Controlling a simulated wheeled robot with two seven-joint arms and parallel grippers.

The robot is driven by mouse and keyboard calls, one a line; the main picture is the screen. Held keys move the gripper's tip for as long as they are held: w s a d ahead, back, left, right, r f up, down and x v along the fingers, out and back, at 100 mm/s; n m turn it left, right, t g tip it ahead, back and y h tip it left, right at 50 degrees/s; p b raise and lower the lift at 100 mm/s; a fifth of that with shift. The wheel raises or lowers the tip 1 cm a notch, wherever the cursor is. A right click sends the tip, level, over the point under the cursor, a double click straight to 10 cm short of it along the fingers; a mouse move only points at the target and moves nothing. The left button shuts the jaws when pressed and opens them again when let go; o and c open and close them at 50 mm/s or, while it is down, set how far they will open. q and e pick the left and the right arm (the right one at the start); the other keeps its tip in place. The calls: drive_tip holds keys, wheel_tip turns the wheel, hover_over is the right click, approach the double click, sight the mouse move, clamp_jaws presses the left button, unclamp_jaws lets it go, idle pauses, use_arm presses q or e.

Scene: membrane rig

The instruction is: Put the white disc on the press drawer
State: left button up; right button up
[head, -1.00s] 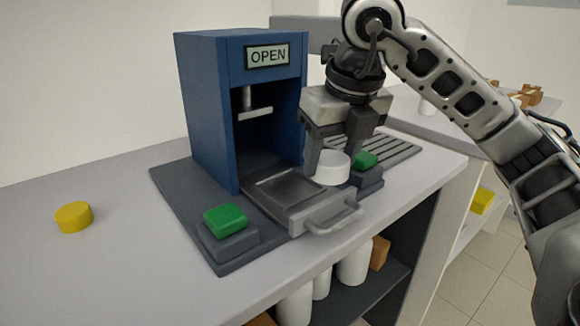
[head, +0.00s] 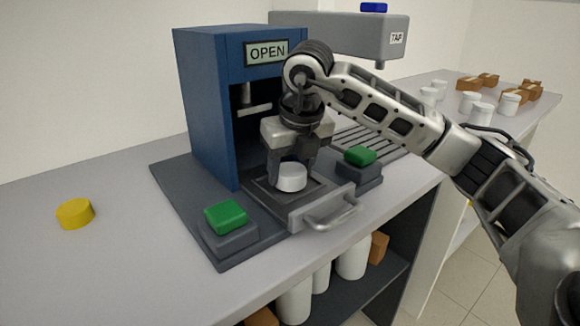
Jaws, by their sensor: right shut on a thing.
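The white disc (head: 292,178) is between the fingers of my right gripper (head: 291,169), which is shut on it. The disc is over the press drawer (head: 318,203), a dark tray with a grey front and handle, pulled out of the blue press (head: 206,110). I cannot tell whether the disc touches the drawer floor. The press display (head: 268,52) reads OPEN. My left gripper is not in view.
Green buttons stand left (head: 226,216) and right (head: 360,155) of the drawer. A yellow disc (head: 74,214) lies on the counter at left. A grey tap (head: 350,33) overhangs a slatted grate. White and brown items stand at the back right.

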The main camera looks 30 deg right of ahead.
sight(298, 194)
drive_tip(key=shift+w+a, duration=0.1)
drive_tip(key=shift+w, duration=0.1)
drive_tip(key=shift+f, duration=0.2)
drive_tip(key=o, duration=0.9)
drive_tip(key=shift+o, duration=0.2)
drive_tip(key=shift+r, duration=0.6)
use_arm(q)
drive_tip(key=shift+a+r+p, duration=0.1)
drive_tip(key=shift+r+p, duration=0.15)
drive_tip(key=shift+p, duration=0.65)
use_arm(e)
drive_tip(key=v, duration=1.1)
drive_tip(key=shift+s, duration=0.2)
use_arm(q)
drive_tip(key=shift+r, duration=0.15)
